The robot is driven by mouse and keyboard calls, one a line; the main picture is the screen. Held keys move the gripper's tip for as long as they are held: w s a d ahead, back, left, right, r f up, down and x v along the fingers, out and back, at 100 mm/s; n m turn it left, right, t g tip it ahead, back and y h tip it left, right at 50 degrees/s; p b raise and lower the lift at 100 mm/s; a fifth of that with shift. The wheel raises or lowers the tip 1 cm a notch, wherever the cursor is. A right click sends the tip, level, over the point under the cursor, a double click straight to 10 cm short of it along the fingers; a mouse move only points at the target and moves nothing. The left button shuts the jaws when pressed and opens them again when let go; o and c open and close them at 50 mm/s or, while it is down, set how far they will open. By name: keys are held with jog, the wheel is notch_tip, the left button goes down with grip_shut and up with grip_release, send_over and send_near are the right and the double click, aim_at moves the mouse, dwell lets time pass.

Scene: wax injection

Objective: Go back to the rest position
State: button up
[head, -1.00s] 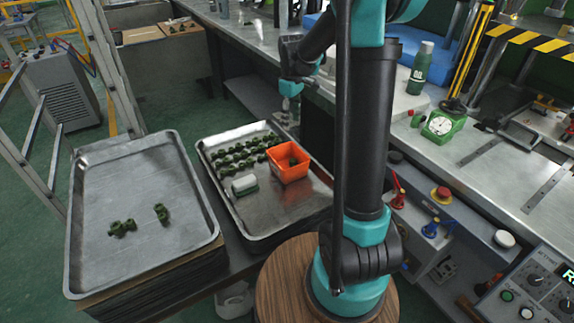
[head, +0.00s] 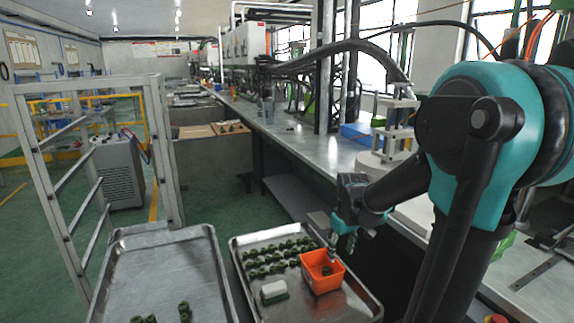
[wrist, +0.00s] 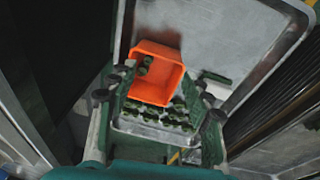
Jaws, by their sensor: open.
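My gripper (head: 338,250) hangs open at the far right side of the metal tray in the head view, just above and beyond the orange box (head: 322,284). In the wrist view, the two fingers of my gripper (wrist: 158,100) are spread wide with nothing between them. The orange box also shows in the wrist view (wrist: 153,97), below the fingers, with a few dark green pieces in it. The arm reaches in from the right in the head view.
The metal tray (head: 340,308) also holds rows of green pieces (head: 275,262) and a white-and-green block (head: 273,292). A second tray (head: 165,262) on the left holds a few green pieces. A long workbench (head: 310,150) runs behind. A metal frame (head: 70,185) stands at left.

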jog(key=s+d+f+m+t, duration=0.1)
jog(key=s+f+m, duration=0.1)
jog(key=s, duration=0.5)
jog(key=s+d+f+m+t, duration=0.1)
jog(key=s+f+m, duration=0.2)
jog(key=s, duration=0.4)
jog(key=shift+s+f, duration=0.15)
jog(key=shift+f, duration=0.4)
dwell(0.6)
